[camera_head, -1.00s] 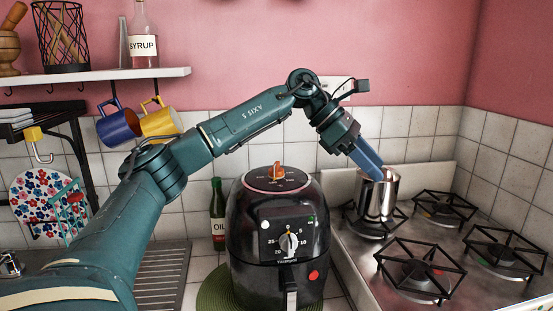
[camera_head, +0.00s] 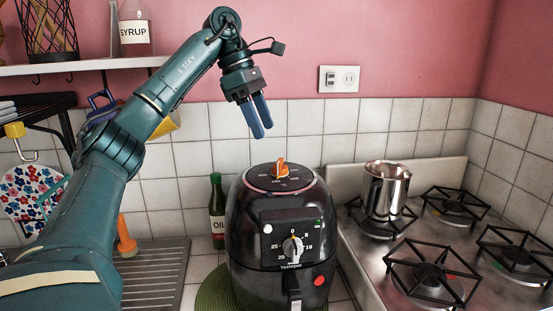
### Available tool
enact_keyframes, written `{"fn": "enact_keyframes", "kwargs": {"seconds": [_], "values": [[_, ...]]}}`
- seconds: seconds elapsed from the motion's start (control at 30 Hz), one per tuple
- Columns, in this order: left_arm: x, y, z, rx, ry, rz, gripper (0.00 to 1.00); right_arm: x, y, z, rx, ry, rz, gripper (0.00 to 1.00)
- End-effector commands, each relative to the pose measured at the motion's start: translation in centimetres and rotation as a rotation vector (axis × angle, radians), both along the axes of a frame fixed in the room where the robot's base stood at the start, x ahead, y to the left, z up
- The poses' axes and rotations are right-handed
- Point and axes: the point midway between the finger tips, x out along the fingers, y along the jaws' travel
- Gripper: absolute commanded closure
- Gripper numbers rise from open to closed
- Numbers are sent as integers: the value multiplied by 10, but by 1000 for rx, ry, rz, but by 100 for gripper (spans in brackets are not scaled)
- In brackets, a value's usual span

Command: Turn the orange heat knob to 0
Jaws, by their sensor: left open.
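The orange heat knob (camera_head: 281,167) sits on the round top dial of a black air fryer (camera_head: 262,215). The marks around it are too small to read. A second, pale knob (camera_head: 292,248) with a numbered timer dial is on the fryer's front. My left gripper (camera_head: 257,134) hangs above the fryer, slightly left of the orange knob and apart from it. Its two blue fingers point down and are open, with nothing between them. My right gripper is not in view.
A metal pot (camera_head: 385,190) stands on the gas stove (camera_head: 435,262) at the right. An oil bottle (camera_head: 217,208) stands left of the fryer, which rests on a green mat (camera_head: 213,290). A wall shelf (camera_head: 85,66) with a syrup bottle (camera_head: 135,28) is at upper left.

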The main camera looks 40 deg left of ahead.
Motion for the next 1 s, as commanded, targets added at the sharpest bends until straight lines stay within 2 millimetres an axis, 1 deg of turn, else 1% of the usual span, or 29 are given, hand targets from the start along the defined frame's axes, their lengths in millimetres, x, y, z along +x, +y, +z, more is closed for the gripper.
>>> {"fn": "enact_keyframes", "kwargs": {"seconds": [0.03, 0.3, 0.47, 0.6, 0.77, 1.0], "values": [[1, -2, -7, 0, 3, -2, 45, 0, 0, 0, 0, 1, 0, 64], [6, -12, -36, -1, 2, 0, 45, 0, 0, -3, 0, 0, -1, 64], [11, -21, -62, 1, 2, 1, 45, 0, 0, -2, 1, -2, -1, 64], [15, -26, -75, 1, 0, 2, 45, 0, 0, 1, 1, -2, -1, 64], [16, -29, -81, -1, -2, 2, 45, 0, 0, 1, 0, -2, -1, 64], [16, -30, -82, -1, -2, 2, 45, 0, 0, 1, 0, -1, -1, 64]]}}
